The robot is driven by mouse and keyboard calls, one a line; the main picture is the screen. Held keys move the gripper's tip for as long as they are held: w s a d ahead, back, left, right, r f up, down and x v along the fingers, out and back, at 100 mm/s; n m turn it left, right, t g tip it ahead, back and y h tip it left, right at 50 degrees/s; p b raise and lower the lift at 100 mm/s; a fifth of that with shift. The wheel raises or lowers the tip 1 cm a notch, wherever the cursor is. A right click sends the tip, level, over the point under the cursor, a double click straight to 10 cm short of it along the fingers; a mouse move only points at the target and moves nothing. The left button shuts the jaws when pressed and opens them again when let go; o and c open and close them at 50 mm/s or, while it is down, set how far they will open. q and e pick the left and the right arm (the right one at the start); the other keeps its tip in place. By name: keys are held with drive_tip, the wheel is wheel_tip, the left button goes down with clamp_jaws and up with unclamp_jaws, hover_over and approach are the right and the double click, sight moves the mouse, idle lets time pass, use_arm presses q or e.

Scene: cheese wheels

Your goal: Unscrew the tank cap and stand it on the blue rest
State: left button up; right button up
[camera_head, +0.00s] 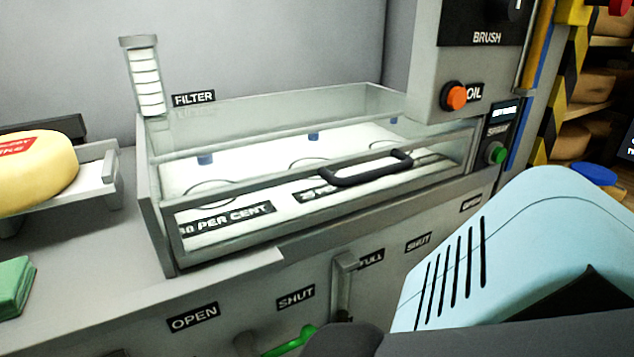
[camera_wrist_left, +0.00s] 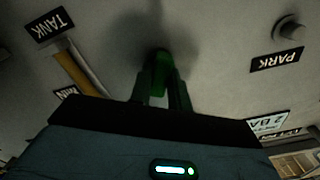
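I cannot make out the tank cap in either view. A blue round-topped thing (camera_head: 595,174) shows at the right behind a light blue arm cover; I cannot tell if it is the blue rest. My left gripper (camera_wrist_left: 160,80) is at the grey machine front in the left wrist view. Its dark fingers stand on both sides of a green handle (camera_wrist_left: 160,62) and appear closed on it. In the head view a green lever (camera_head: 290,341) shows at the bottom edge, below a SHUT label (camera_head: 296,297). My right gripper is not in view.
A glass-fronted case (camera_head: 300,200) with a dark handle (camera_head: 366,168) stands on the machine. A yellow cheese wheel (camera_head: 38,172) sits at the left, with a green block (camera_head: 14,286) below. A TANK label (camera_wrist_left: 49,24) and a grey knob (camera_wrist_left: 289,29) flank my left gripper.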

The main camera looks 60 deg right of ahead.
use_arm(q)
drive_tip(key=o, duration=0.5)
drive_tip(key=shift+p+v, duration=0.55)
drive_tip(key=shift+v, duration=3.4)
